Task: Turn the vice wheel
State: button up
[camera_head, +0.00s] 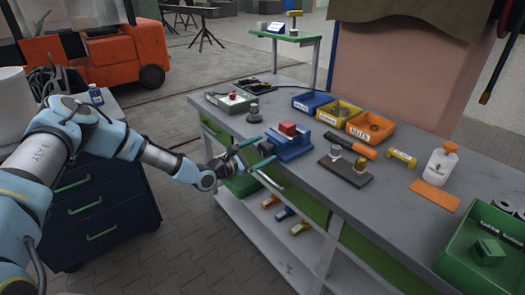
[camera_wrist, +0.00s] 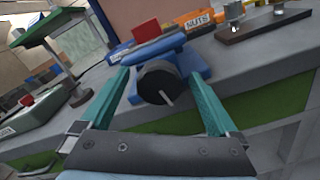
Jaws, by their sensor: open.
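The blue vice (camera_head: 293,149) stands at the front edge of the grey workbench, with a red block (camera_head: 288,128) at its top. Its dark round wheel (camera_head: 265,149) faces my arm. In the wrist view the wheel (camera_wrist: 160,84) shows a pale bar across its face, and the blue vice body (camera_wrist: 190,62) is behind it. My gripper (camera_head: 265,160) is open and empty at the bench front. In the wrist view its two teal fingers (camera_wrist: 159,78) lie on either side of the wheel, with visible gaps. Contact with the wheel is not visible.
Blue, yellow and orange bins (camera_head: 371,127) stand behind the vice. A dark plate with metal posts (camera_head: 344,172) lies to its right, and a grey-green box with a red button (camera_head: 231,100) to its left. Tools lie on the lower shelf (camera_head: 290,240).

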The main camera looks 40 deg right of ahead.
jog(key=a+b, duration=0.4)
jog(key=a, duration=0.6)
jog(key=shift+w+a, duration=0.3)
jog(key=shift+a, duration=0.05)
